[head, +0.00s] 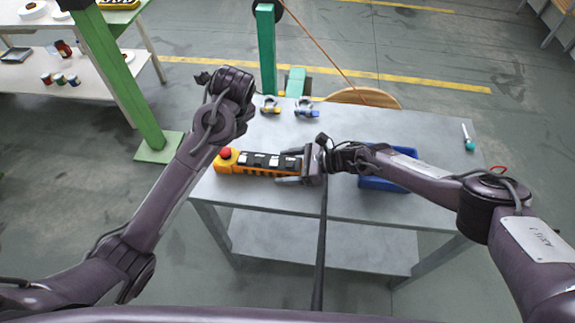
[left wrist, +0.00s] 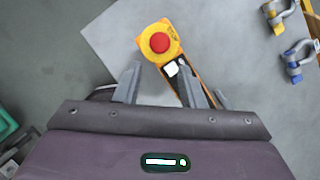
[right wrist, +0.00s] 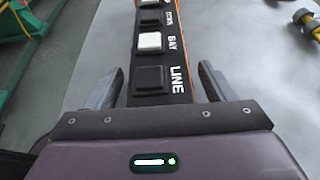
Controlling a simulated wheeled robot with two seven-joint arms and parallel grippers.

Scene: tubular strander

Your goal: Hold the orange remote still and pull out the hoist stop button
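The orange remote (head: 232,166) lies on the grey table, with a black face carrying black and white buttons. Its red hoist stop button (head: 225,153) is on the left end, inside a yellow collar; the button also shows in the left wrist view (left wrist: 160,43). My right gripper (head: 291,168) is at the remote's right end. In the right wrist view its open fingers (right wrist: 158,67) straddle the "LINE" end, with gaps showing at both sides. My left gripper (left wrist: 158,68) is open and empty, short of the stop button; the arm hides its fingers in the head view.
A blue bin (head: 375,184) stands right of the remote, partly behind my right arm. Two shackles (head: 306,108) (head: 270,104) lie at the table's back edge. A small green-capped item (head: 468,137) is at the far right. A green post (head: 120,75) rises left of the table.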

